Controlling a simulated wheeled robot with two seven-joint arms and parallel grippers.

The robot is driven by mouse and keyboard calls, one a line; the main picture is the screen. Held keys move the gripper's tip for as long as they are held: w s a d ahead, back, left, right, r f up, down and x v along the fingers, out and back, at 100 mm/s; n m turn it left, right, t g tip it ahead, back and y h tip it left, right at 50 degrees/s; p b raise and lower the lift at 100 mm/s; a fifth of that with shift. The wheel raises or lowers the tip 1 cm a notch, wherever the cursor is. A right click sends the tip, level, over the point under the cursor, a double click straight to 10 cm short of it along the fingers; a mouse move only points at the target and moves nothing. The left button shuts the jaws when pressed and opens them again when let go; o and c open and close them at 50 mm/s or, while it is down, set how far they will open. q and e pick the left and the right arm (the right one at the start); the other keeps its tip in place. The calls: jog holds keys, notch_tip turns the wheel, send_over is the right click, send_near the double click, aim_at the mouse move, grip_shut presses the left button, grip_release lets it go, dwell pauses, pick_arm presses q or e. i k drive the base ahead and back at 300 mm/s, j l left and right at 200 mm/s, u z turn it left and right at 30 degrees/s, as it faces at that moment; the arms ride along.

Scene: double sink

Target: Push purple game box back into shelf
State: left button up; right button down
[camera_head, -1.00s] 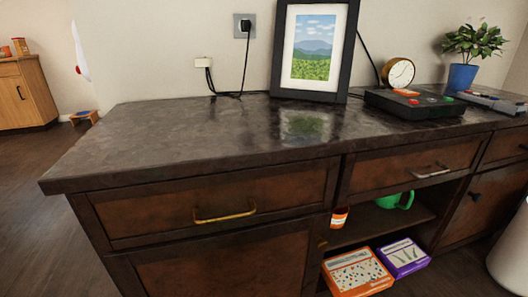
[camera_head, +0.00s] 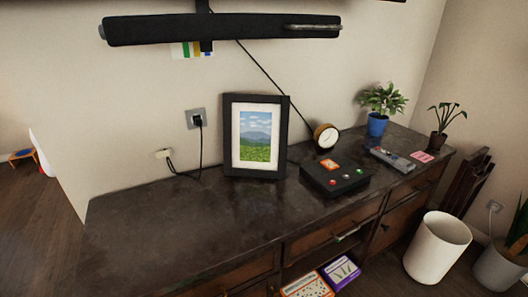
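The purple game box (camera_head: 342,271) lies at the bottom of the picture, in the open lower shelf of the dark cabinet (camera_head: 180,230). It sticks out past the cabinet front. An orange game box (camera_head: 306,286) lies beside it on the left, partly cut off by the picture's lower edge. The inside of the shelf is mostly hidden under the drawer front. Neither of my grippers shows.
A white bin (camera_head: 437,248) stands on the floor right of the shelf, with a plant pot (camera_head: 498,268) beyond it. The cabinet top holds a picture frame (camera_head: 254,137), a black console (camera_head: 335,178), a clock (camera_head: 326,137) and plants.

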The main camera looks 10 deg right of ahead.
aim_at(342, 271)
jog(key=z, duration=1.3)
